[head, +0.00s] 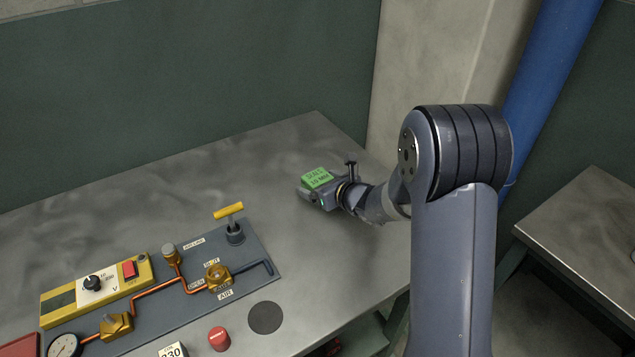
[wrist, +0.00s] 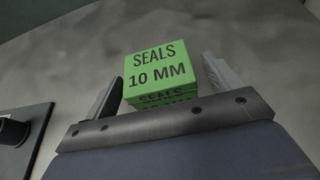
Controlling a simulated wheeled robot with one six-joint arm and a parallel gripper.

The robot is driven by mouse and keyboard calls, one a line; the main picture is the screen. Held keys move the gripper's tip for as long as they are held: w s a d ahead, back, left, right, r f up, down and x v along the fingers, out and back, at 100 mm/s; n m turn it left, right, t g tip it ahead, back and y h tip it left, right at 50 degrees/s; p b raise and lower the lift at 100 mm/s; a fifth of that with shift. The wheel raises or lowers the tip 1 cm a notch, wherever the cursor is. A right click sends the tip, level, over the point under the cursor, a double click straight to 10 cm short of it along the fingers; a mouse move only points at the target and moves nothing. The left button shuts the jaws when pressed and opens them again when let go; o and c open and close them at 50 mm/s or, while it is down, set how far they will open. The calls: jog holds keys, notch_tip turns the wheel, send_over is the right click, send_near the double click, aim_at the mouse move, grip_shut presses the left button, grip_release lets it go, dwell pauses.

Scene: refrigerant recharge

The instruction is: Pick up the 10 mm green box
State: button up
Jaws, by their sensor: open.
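The green box (wrist: 160,68) is labelled "SEALS 10 MM" and sits on the grey metal table. In the wrist view it lies between the two fingers of my open gripper (wrist: 172,85), with a gap showing on the right side and a narrow one on the left. In the head view the green box (head: 316,178) shows at my gripper (head: 312,192), near the back right of the table. My gripper hides the lower part of the box there. I cannot tell from these views whether a finger touches it.
A dark panel (head: 255,285) with copper pipes, valves and a yellow-handled tee (head: 229,211) stands left of my gripper. A red cap (head: 219,338) and a dark disc (head: 265,317) are at the front. The table (head: 240,160) behind the panel is clear. A wall rises behind.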

jog(key=shift+w+a+f, duration=0.2)
jog(key=shift+w+a, duration=0.05)
jog(key=shift+w, duration=0.1)
jog(key=shift+c, duration=0.6)
jog(key=c, duration=0.9)
jog(key=shift+c, duration=0.2)
